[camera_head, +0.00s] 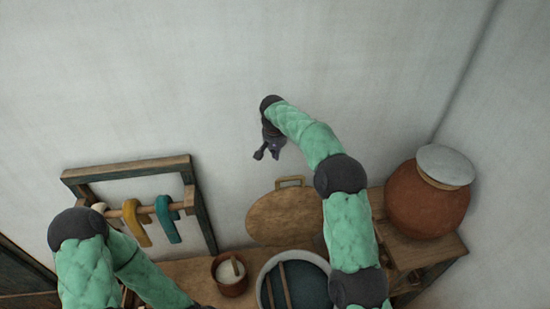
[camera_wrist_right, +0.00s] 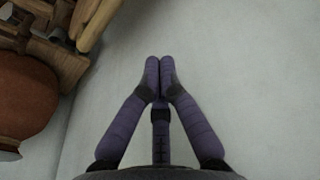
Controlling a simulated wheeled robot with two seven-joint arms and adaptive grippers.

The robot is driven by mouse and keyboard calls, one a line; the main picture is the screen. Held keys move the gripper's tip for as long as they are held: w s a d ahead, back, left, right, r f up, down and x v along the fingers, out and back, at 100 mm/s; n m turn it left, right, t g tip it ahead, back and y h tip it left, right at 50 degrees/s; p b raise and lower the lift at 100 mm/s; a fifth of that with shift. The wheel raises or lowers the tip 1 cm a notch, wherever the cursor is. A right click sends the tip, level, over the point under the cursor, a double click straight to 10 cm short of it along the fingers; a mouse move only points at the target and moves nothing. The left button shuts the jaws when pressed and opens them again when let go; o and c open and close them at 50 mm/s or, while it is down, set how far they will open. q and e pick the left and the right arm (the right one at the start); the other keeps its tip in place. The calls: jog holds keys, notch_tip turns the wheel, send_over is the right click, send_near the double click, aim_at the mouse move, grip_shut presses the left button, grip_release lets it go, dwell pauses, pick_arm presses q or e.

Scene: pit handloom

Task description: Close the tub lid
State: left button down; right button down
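The tub (camera_head: 268,291) is a round vessel with a pale grey rim and a dark blue-grey inside, at the bottom centre of the head view. Thin sticks lie across its mouth. The lid (camera_head: 280,217) is a round wooden disc with a bar handle (camera_head: 290,181); it stands raised behind the tub, open. My right forearm hides its right edge. My right gripper (camera_head: 266,152) is above and left of the lid, in front of the wall and apart from it. In the right wrist view its fingertips (camera_wrist_right: 160,66) meet with nothing between them. My left gripper is out of view.
A terracotta jar (camera_head: 428,202) with a pale cover stands on a wooden stand at right; it also shows in the wrist view (camera_wrist_right: 25,95). A small pot (camera_head: 231,287) sits left of the tub. A wooden rack (camera_head: 205,212) holds yellow and teal hanks.

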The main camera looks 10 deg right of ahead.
notch_tip(320, 180, down, 8)
jog(key=s+p, duration=0.2)
jog(key=shift+s, duration=0.25)
dwell(0.4)
jog(key=shift+a, duration=0.1)
dwell(0.3)
